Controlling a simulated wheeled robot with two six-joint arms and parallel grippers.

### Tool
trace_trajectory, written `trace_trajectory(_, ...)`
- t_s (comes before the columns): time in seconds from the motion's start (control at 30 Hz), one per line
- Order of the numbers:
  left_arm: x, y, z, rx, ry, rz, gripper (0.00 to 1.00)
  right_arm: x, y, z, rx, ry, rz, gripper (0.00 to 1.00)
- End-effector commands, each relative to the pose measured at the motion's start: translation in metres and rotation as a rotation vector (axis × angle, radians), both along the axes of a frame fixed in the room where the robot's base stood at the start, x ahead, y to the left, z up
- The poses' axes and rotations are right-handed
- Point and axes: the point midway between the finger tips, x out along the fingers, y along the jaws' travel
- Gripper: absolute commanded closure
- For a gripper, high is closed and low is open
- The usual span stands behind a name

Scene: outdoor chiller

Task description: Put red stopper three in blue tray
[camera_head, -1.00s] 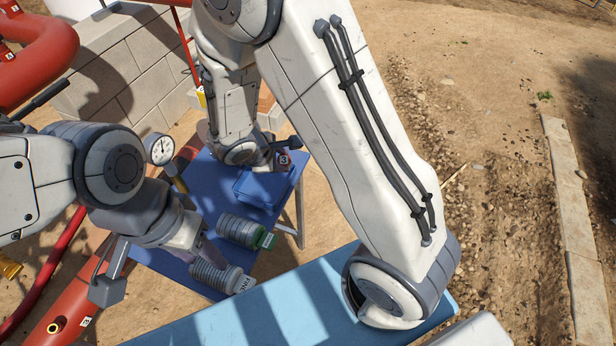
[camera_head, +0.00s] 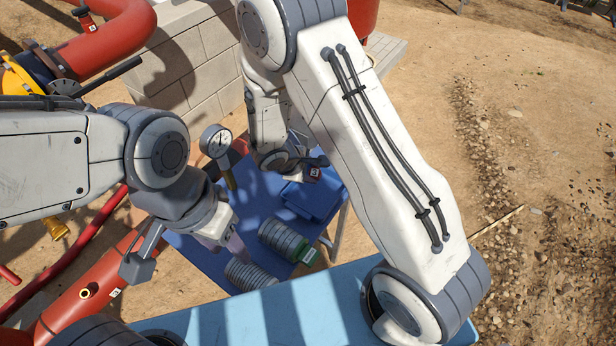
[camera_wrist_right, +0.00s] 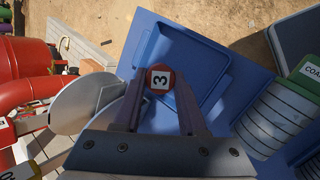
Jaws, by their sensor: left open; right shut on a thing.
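The red stopper (camera_wrist_right: 161,77) with a white "3" label is between the fingers of my right gripper (camera_wrist_right: 160,95), which is shut on it. In the head view, the stopper (camera_head: 314,173) shows at the back edge of the blue tray (camera_head: 318,203). In the right wrist view, the stopper overlaps the near left part of the blue tray (camera_wrist_right: 215,85); its height above the tray is unclear. The tray's visible floor looks empty. My left gripper (camera_head: 238,246) is open beside the grey ribbed cylinder, its fingertips partly hidden.
A blue table (camera_head: 192,248) carries a ribbed cylinder (camera_head: 250,276) and a green-ended cylinder (camera_head: 284,240) in front of the tray. A dial gauge (camera_head: 215,140) stands at the left. Red pipes (camera_head: 118,40) and a block wall (camera_head: 205,55) lie behind.

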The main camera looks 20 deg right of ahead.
Motion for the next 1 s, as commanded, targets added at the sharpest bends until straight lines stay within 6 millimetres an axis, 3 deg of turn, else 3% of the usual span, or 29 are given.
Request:
trace_trajectory(0.03, 0.0, 0.0, -0.011, 0.0, 0.0, 0.0, 0.5, -0.001, -0.001, -0.015, -0.001, 0.002, -0.001, 1.0)
trace_trajectory(0.13, 0.0, 0.0, -0.019, 0.001, 0.001, -0.001, 0.5, -0.001, -0.004, -0.028, 0.0, 0.002, -0.006, 1.0)
trace_trajectory(0.53, 0.0, 0.0, -0.021, 0.0, 0.0, -0.001, 0.5, -0.001, -0.006, -0.031, 0.0, 0.0, -0.008, 1.0)
trace_trajectory(0.57, 0.0, 0.0, -0.021, 0.0, 0.0, -0.001, 0.5, -0.002, -0.006, -0.03, 0.0, 0.0, -0.008, 0.56)
trace_trajectory(0.63, 0.0, 0.0, -0.02, 0.0, 0.0, -0.001, 0.5, -0.002, -0.006, -0.029, 0.0, 0.001, -0.009, 0.29)
trace_trajectory(1.0, 0.0, 0.0, -0.017, 0.0, 0.0, -0.001, 0.5, -0.002, -0.006, -0.026, 0.0, 0.001, -0.009, 0.29)
